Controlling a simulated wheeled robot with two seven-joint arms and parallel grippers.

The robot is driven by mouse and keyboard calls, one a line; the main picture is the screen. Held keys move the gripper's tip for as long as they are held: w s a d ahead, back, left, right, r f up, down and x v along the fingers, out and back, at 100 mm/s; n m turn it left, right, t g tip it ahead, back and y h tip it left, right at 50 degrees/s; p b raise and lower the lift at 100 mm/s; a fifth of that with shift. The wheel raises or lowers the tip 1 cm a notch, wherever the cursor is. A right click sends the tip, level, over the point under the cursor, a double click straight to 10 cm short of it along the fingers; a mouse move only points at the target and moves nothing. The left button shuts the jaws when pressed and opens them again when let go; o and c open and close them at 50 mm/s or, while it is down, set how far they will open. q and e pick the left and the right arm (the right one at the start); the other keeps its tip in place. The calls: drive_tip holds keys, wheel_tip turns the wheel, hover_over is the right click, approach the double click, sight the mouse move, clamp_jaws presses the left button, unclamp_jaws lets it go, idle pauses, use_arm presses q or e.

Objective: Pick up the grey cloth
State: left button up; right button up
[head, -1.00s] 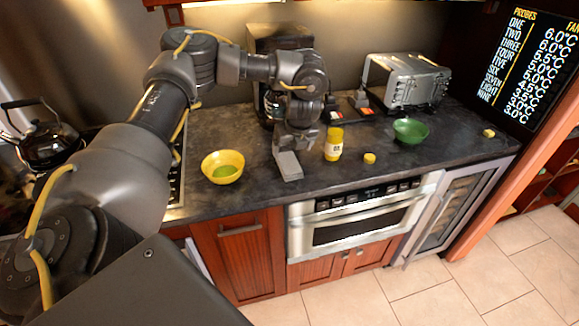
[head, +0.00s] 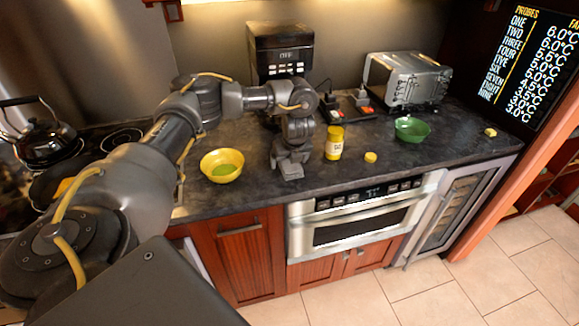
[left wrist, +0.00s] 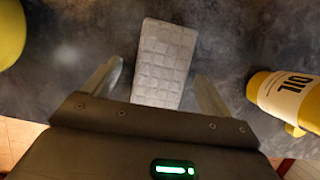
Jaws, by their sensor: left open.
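The grey cloth (left wrist: 165,62) shows in the left wrist view as a flat, pale oblong with a grid pattern, lying on the dark counter. My left gripper (left wrist: 158,88) is open, with one finger on each side of the cloth's near end. A gap shows between each finger and the cloth, and nothing is held. I cannot tell how far above the counter the fingertips are. In the head view my left gripper (head: 289,168) points down over the counter and mostly hides the cloth. My right gripper is not in view.
A yellow bowl (head: 222,172) stands left of the gripper. A yellow oil bottle (head: 334,143) and small yellow cap (head: 370,157) stand to its right. A green bowl (head: 411,130), toaster (head: 405,80) and black machine (head: 280,55) stand farther back. The microwave drawer (head: 355,222) is below the counter.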

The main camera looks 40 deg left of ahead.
use_arm(q)
drive_tip(key=shift+r, duration=0.1)
drive_tip(key=shift+c, duration=0.4)
drive_tip(key=c, duration=1)
drive_tip(key=shift+r, duration=0.1)
drive_tip(key=shift+r, duration=0.25)
wheel_tip(320, 180, up, 2)
drive_tip(key=shift+w+r, duration=0.1)
drive_tip(key=shift+r, duration=0.15)
drive_tip(key=s+r+p, duration=0.1)
drive_tip(key=s+r, duration=0.8)
drive_tip(key=s, duration=0.5)
drive_tip(key=shift+s+r, duration=0.15)
drive_tip(key=shift+r, duration=0.2)
